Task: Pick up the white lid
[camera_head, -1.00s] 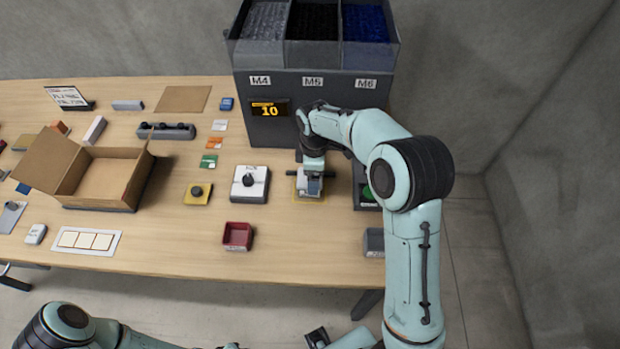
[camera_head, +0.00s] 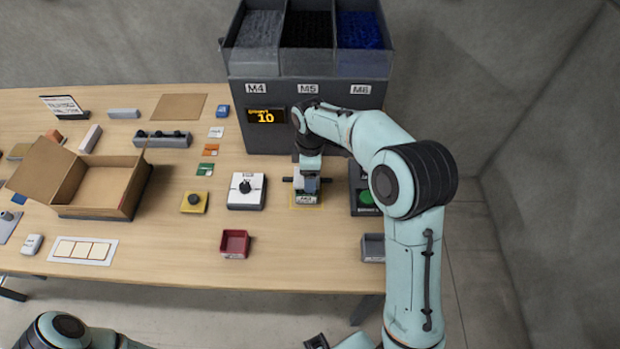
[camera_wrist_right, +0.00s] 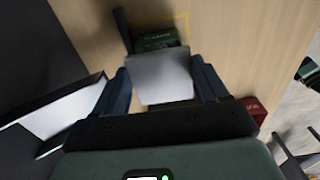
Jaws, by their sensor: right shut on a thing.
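My right gripper (camera_head: 307,182) points down at the middle right of the table, in front of the dark feeder. In the right wrist view, its two fingers (camera_wrist_right: 162,90) are shut on a flat, pale panel, the white lid (camera_wrist_right: 162,74). The fingers grip it at its left and right sides. A dark green box with a label (camera_wrist_right: 155,40) lies just beyond the lid; the labelled container (camera_head: 306,198) shows below the gripper in the head view, inside a yellow outline. The gap between lid and container is hard to judge.
The feeder (camera_head: 310,122) stands close behind the gripper. A white box with a black knob (camera_head: 246,191) is to its left, and a green button (camera_head: 366,197) to its right. A red bin (camera_head: 234,243) is nearer the front. An open cardboard box (camera_head: 100,190) stands at left.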

